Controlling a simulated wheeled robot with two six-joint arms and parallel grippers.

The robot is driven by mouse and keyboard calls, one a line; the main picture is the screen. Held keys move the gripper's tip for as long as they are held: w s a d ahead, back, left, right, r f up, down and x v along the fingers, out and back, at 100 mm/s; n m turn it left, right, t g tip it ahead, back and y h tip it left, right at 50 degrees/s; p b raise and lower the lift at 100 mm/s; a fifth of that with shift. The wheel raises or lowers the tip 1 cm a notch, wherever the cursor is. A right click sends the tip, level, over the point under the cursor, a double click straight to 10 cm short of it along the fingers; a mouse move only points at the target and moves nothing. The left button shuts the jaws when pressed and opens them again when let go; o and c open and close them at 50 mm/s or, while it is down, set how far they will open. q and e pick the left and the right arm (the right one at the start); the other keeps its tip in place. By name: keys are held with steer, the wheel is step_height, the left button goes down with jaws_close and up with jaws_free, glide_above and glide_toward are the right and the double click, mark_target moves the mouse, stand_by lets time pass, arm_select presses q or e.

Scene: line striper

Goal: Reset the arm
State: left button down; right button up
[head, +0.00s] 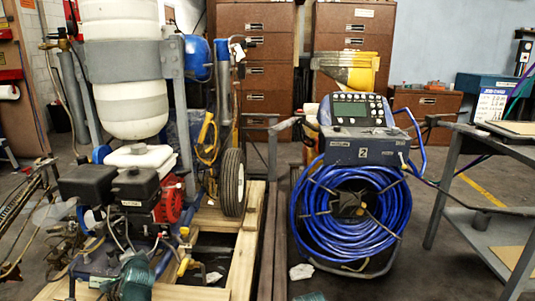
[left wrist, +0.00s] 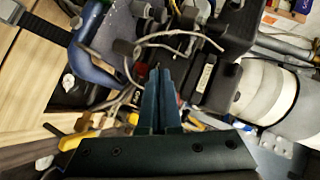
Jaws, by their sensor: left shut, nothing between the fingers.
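The line striper stands at the left of the head view, with a white tank (head: 125,65), a dark engine (head: 135,187) with a red side, and a black wheel (head: 232,182). My left gripper (head: 135,266) shows as a small teal shape at the bottom left, in front of the engine's lower frame. In the left wrist view my left gripper (left wrist: 166,78) is shut and empty, its two dark teal fingers together. Hoses and engine parts lie beyond the tips. A teal tip (head: 310,297) at the bottom centre seems to be my right gripper; its jaws are cut off.
The striper rests on a wooden pallet (head: 243,262). A blue hose reel (head: 350,215) with a control panel stands right of it. A grey metal table (head: 490,230) is at the far right. Brown drawer cabinets (head: 270,75) line the back. Dark floor is open between reel and table.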

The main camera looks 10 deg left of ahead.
arm_select(q)
steer(key=s+d+f+n+g+h+p, duration=0.1)
steer(key=d+f+g+h+p, duration=0.15)
steer(key=d, duration=0.95)
steer(key=s+d+f+n+g+h+p, duration=0.1)
steer(key=s+d+f+g+h+p, duration=0.15)
steer(key=d, duration=0.95)
steer(key=s+d+g+h+p, duration=0.1)
steer(key=s+d+g+p, duration=0.15)
steer(key=s+d, duration=0.6)
steer(key=s+d+g+h+p, duration=0.1)
steer(key=s+d+g+h, duration=0.15)
steer(key=s+d, duration=0.65)
step_height(320, 180, up, 38)
steer(key=w+d+p, duration=0.2)
steer(key=p, duration=3.6)
steer(key=shift+w+d+r+g+y, duration=0.2)
steer(key=shift+w+d+g+y, duration=0.1)
steer(key=shift+d+y, duration=0.1)
arm_select(e)
step_height(320, 180, up, 48)
steer(key=shift+f, duration=0.25)
steer(key=shift+s, duration=0.1)
